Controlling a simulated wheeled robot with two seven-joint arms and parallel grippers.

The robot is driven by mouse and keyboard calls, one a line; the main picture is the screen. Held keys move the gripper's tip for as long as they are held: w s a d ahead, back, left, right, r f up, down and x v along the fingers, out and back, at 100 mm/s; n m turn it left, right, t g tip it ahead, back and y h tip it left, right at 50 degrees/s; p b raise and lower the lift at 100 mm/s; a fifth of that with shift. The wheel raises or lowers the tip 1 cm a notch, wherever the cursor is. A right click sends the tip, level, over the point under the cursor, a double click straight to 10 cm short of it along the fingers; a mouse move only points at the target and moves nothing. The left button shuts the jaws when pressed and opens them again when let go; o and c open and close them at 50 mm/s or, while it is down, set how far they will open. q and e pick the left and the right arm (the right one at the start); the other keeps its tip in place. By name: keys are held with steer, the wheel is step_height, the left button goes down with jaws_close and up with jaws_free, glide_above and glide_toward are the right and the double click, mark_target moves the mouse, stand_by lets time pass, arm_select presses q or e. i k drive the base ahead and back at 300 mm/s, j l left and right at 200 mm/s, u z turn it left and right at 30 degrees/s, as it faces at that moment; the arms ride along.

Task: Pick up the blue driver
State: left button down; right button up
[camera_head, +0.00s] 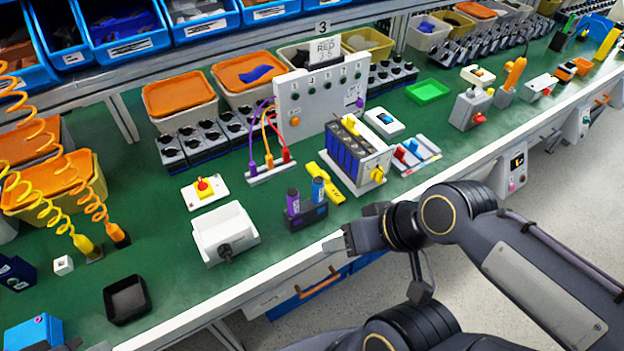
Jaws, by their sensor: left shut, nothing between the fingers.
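The blue driver (318,190) stands upright in a dark holder (306,216) near the front edge of the bench. A purple driver (293,203) stands beside it on the left in the same holder. My left gripper (337,243) is at the front edge of the bench, just to the lower right of the holder in the picture. My right gripper is not in view.
A white box with a rotary knob (225,234) stands left of the holder. A yellow-handled tool (332,184) and a rack of blue modules (357,158) stand close behind and right.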

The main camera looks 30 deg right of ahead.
mark_target(318, 182)
steer(key=z, duration=1.3)
steer(key=i+l+u, duration=0.5)
steer(key=l+u, duration=0.2)
steer(key=l, duration=0.2)
steer(key=i+l+u, duration=0.25)
steer(key=l, duration=0.15)
